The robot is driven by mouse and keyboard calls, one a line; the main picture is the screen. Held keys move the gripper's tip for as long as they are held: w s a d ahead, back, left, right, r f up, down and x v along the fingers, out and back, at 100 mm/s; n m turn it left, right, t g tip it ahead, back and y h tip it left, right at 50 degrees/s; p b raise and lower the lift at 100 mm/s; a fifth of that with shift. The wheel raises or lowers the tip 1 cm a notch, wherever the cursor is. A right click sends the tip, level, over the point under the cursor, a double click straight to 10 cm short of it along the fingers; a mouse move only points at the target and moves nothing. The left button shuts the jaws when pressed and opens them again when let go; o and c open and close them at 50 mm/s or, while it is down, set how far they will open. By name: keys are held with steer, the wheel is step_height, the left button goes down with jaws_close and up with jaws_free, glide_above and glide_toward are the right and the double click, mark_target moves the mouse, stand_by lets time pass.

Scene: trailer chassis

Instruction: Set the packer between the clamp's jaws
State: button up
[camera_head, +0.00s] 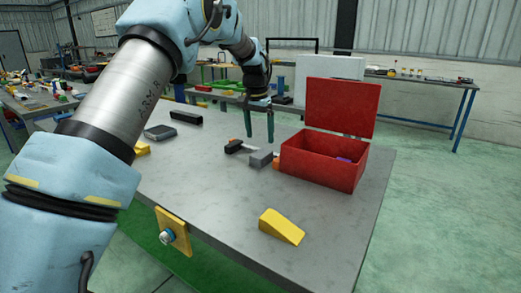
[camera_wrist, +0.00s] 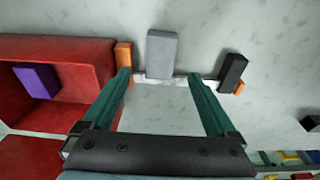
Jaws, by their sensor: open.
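A bar clamp lies on the grey table, with a pale bar (camera_wrist: 182,82), an orange end (camera_wrist: 124,54) and a black end (camera_wrist: 233,68). A grey block (camera_wrist: 160,54), which also shows in the head view (camera_head: 261,158), lies between those ends with a gap on each side. A purple block (camera_wrist: 37,80) lies in the open red box (camera_head: 322,165). The frames do not make clear which block is the packer. My gripper (camera_head: 259,138) is open and empty, pointing down above the clamp. In the wrist view its fingers (camera_wrist: 160,77) partly cover the bar.
The red box stands at the table's right with its lid up. A yellow wedge (camera_head: 282,227) lies near the front edge. A black block (camera_head: 186,117) and a dark grey box (camera_head: 160,132) lie to the left. The table's front middle is clear.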

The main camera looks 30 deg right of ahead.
step_height(320, 180, up, 5)
steer(key=s+a+f+n, duration=0.1)
steer(key=a+n, duration=0.2)
steer(key=a, duration=0.9)
steer(key=a+f+n, duration=0.2)
steer(key=a, duration=0.9)
steer(key=s+a+f+n, duration=0.3)
steer(key=s+a, duration=0.6)
steer(key=a, duration=0.1)
steer(key=s+a+f+n+t+y, duration=0.1)
steer(key=s+a+f+n, duration=0.2)
steer(key=s+a, duration=0.6)
steer(key=shift+a, duration=1)
steer(key=shift+s, duration=0.1)
steer(key=shift+o, duration=0.6)
